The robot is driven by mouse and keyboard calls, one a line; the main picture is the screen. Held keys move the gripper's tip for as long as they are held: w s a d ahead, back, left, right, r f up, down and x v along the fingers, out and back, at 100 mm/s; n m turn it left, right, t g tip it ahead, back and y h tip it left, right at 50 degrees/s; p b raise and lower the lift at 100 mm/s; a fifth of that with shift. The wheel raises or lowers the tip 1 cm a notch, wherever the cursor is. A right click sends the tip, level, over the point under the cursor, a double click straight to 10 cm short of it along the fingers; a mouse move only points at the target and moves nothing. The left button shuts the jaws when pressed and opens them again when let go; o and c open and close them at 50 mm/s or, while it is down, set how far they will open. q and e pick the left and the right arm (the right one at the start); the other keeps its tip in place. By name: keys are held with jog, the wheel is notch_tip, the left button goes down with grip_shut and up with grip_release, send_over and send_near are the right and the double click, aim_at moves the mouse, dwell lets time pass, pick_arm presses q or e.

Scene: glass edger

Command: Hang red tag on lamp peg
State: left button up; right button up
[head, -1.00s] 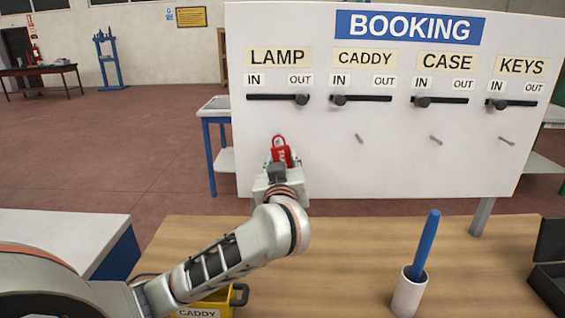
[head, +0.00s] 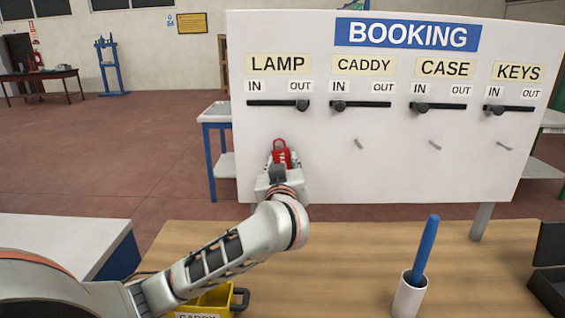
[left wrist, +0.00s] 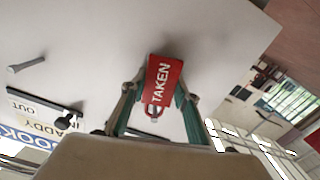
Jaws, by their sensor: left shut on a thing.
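The red tag (head: 282,158) is marked TAKEN in the left wrist view (left wrist: 165,80) and has a loop at its top end. My left gripper (head: 284,163) is shut on it, with a finger on each side. It holds the tag close in front of the white board (head: 400,180), below the LAMP label (head: 278,64). I cannot tell whether the loop is around a peg or touches the board. My right gripper is not in view.
Bare pegs stick out under CADDY (head: 359,144), CASE (head: 435,145) and KEYS (head: 504,146). The LAMP slider (head: 302,105) is at OUT. On the wooden table (head: 330,260) stand a yellow caddy (head: 216,298), a white cup (head: 409,295) with a blue stick, and a dark case (head: 548,285).

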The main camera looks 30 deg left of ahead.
pick_arm(q)
jog(key=shift+a+r, duration=0.25)
jog(key=o, duration=0.8)
jog(key=shift+w, duration=0.1)
jog(key=shift+o, duration=0.4)
jog(key=shift+w+f, duration=0.2)
jog(key=shift+w, duration=0.05)
jog(key=shift+s, duration=0.1)
jog(key=shift+s+d+f, duration=0.1)
jog(key=shift+s+d, duration=0.1)
jog(key=shift+s, duration=0.05)
jog(key=v, duration=1.1)
jog(key=shift+s+d, duration=0.2)
